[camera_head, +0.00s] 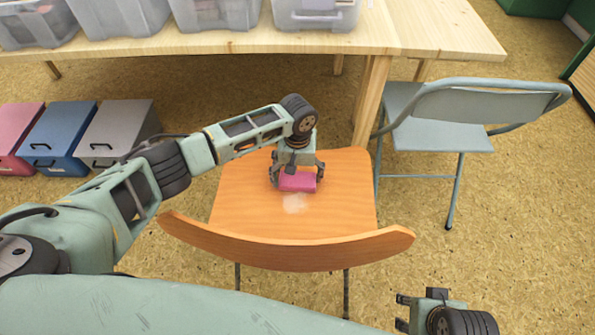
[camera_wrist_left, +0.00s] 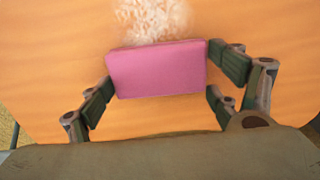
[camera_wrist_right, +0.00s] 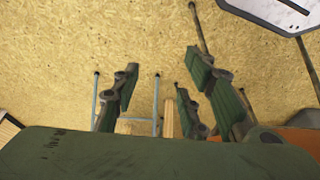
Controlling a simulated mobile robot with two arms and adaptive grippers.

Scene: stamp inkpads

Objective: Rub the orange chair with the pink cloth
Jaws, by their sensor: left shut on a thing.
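The orange wooden chair (camera_head: 245,212) stands in the middle of the head view, its curved backrest towards me. A pale whitish smudge (camera_head: 295,202) marks its seat; the smudge also shows at the top of the left wrist view (camera_wrist_left: 152,18). My left gripper (camera_head: 297,178) is shut on the pink cloth (camera_head: 298,183), which looks like a thick block. The cloth is at the seat, just behind the smudge; in the left wrist view the cloth (camera_wrist_left: 157,69) borders it. My right gripper (camera_wrist_right: 165,85) is open and empty, to the right of the chair (camera_head: 405,310).
A wooden table (camera_head: 300,42) with several clear bins (camera_head: 315,14) stands behind the chair. A grey folding chair (camera_head: 430,135) is at the right. Pink, blue and grey boxes (camera_head: 60,135) are on the floor at the left. The floor at the right front is clear.

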